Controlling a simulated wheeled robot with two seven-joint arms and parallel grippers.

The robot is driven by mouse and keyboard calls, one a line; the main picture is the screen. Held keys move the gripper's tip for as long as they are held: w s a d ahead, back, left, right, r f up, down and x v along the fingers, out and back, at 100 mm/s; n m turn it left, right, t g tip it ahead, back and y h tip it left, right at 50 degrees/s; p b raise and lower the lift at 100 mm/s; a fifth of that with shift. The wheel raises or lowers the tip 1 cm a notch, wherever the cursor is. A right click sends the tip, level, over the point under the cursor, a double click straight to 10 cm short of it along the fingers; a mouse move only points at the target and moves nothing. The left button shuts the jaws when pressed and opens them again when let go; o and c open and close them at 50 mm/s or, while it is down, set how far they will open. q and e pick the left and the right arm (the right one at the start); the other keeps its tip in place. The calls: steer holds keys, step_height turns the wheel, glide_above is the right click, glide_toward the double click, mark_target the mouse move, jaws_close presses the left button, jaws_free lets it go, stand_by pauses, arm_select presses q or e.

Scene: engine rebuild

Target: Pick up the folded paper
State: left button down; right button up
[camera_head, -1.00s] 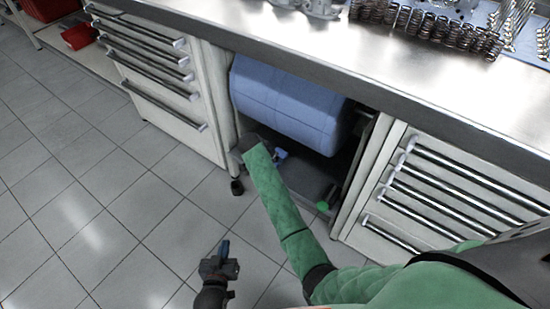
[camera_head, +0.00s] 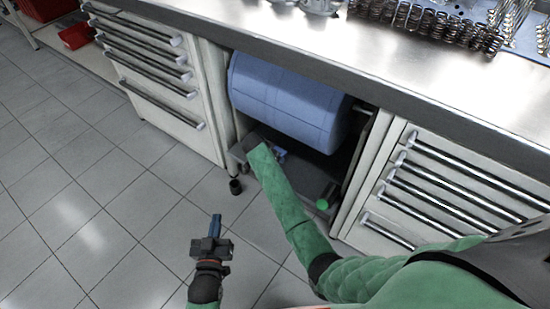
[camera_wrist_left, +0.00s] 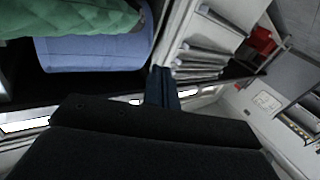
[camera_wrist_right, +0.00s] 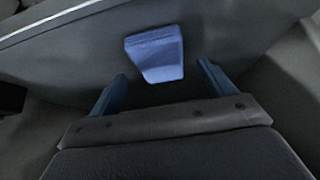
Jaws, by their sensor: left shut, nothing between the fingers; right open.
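The folded paper (camera_wrist_right: 156,55) is a small blue piece on a grey surface in the right wrist view. My right gripper (camera_wrist_right: 162,75) is open, with its two blue fingers apart on either side of the paper's near end; nothing is held. In the head view my right gripper (camera_head: 280,154) reaches into the open bay under the bench, where the hand and arm largely hide the paper. My left gripper (camera_head: 214,226) is shut and empty over the tiled floor in front of the bay; its closed fingers also show in the left wrist view (camera_wrist_left: 162,88).
A large blue paper roll (camera_head: 288,100) fills the upper bay. Drawer cabinets stand left (camera_head: 150,75) and right (camera_head: 450,185) of it, below the metal bench top (camera_head: 300,40). A green round object (camera_head: 322,204) lies at the bay's right front. The tiled floor at left is clear.

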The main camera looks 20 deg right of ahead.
steer(key=x, duration=0.3)
arm_select(q)
step_height(320, 180, up, 7)
steer(key=t, duration=0.2)
steer(key=shift+w+h, duration=0.3)
steer(key=shift+w, duration=0.1)
steer(key=shift+a+f, duration=0.1)
arm_select(e)
steer(key=c, duration=1.1)
